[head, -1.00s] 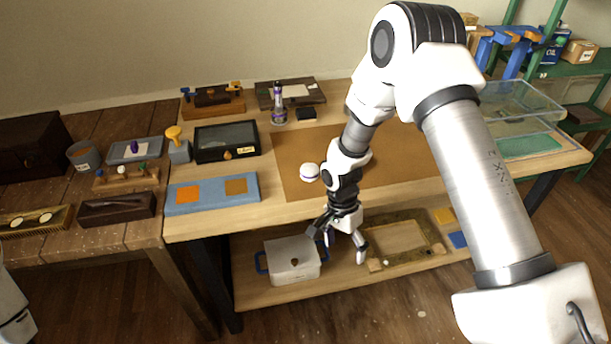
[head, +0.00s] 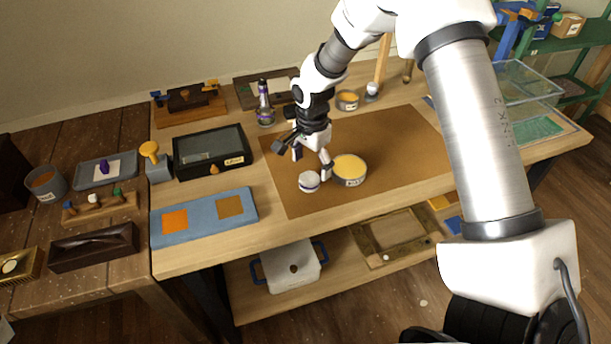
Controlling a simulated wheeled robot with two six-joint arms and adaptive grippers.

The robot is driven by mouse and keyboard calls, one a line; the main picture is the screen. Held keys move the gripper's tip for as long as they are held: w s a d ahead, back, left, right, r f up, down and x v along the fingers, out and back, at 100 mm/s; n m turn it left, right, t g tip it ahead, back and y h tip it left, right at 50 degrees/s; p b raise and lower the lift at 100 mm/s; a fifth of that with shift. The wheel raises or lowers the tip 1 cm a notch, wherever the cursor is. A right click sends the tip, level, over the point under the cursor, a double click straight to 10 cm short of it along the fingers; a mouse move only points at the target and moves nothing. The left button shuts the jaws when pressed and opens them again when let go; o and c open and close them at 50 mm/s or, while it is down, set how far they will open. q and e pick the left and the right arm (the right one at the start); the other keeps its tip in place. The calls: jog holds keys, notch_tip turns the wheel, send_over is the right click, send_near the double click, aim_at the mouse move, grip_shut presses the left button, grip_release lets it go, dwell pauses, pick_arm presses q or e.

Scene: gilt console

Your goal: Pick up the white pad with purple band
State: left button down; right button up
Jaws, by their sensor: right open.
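The white pad with purple band (head: 309,182) is a small round white piece with a darker bluish band. It sits on the brown mat (head: 395,150) near its front left part, on the wooden table. My right gripper (head: 311,164) is open and empty, fingers pointing down, just above and behind the pad in the picture. One finger shows close to the pad's right side; I cannot tell whether they touch. My left gripper is not in view.
A round tin with a yellow top (head: 349,170) stands right next to the pad. The mat's front part is clear.

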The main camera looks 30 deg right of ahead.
aim_at(309, 177)
jog(key=f, duration=0.4)
jog(key=shift+w+a+f+p, duration=0.2)
jog(key=shift+f+p, duration=0.1)
jog(key=shift+p, duration=0.1)
jog(key=shift+w+f, duration=0.1)
jog(key=shift+f, duration=0.25)
jog(key=shift+r, duration=0.1)
jog(key=shift+s, duration=0.2)
jog(key=c, duration=1)
jog(key=shift+c, duration=0.2)
jog(key=shift+r, duration=0.1)
